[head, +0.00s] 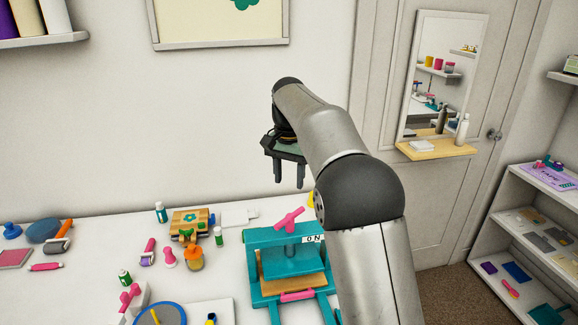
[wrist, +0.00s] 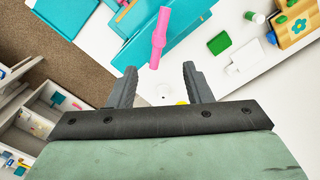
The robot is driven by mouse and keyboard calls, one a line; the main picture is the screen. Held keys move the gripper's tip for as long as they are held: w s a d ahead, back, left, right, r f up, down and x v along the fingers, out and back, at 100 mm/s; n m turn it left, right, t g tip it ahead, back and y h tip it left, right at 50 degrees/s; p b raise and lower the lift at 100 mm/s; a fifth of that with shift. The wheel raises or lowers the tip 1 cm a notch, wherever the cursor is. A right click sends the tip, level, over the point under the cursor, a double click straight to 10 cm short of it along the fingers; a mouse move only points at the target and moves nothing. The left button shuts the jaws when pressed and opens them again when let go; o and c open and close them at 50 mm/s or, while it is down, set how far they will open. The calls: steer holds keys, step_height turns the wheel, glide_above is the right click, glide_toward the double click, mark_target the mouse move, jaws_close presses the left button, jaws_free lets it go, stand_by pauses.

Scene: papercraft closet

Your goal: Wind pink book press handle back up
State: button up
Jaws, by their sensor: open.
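The book press (head: 262,240) is a teal frame standing on the white table, low centre in the head view. Its pink handle (head: 289,219) is a bar on top of the press, slanting up to the right. In the wrist view the handle (wrist: 160,38) lies beyond the fingertips, near the middle, with part of the teal press (wrist: 120,55) below it. My gripper (head: 289,184) hangs above the table, fingers pointing down, open and empty. In the wrist view my gripper (wrist: 159,78) is apart from the handle. My arm hides the press's right side.
Pink and blue tools lie farther left. A shelf unit (head: 535,225) stands at the right.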

steer(key=shift+r, duration=1.6)
steer(key=s+d+f+n, duration=0.1)
steer(key=s+d, duration=0.2)
steer(key=s, duration=0.4)
steer(key=s+d+f+n, duration=0.1)
steer(key=s+d, duration=0.2)
steer(key=s, duration=0.4)
steer(key=s+d+f+n, duration=0.2)
steer(key=s+f, duration=0.4)
steer(key=s, duration=0.5)
steer(key=s+d+f+n, duration=0.1)
steer(key=s+d+f, duration=0.1)
steer(key=s+f, duration=0.5)
steer(key=s, duration=0.5)
steer(key=shift+s+n+t, duration=0.2)
steer(key=shift+n+t, duration=0.1)
steer(key=shift+n, duration=0.1)
